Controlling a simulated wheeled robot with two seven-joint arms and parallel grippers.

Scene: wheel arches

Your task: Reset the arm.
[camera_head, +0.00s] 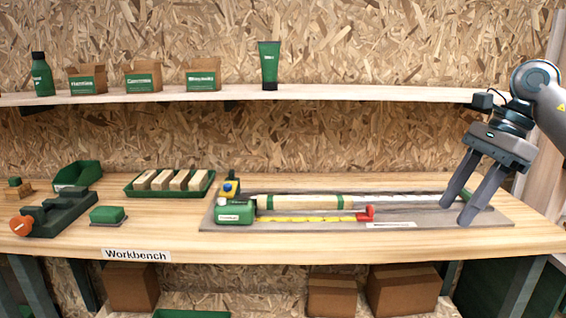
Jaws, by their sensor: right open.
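My right gripper (463,208) hangs from the arm at the right side of the head view. Its two grey fingers are spread apart and point down and to the left. It is over the right end of a grey mat (410,238) on the workbench (320,250), and nothing shows between the fingers. Whether the fingertips touch the mat I cannot tell. My left gripper is not in the head view.
On the mat lie a wooden cylinder with green bands (305,202), a yellow tape (300,219) and a green block (234,212). A green tray (170,194) holds several wood blocks. A shelf (330,94) with boxes and a green tube (269,65) runs behind.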

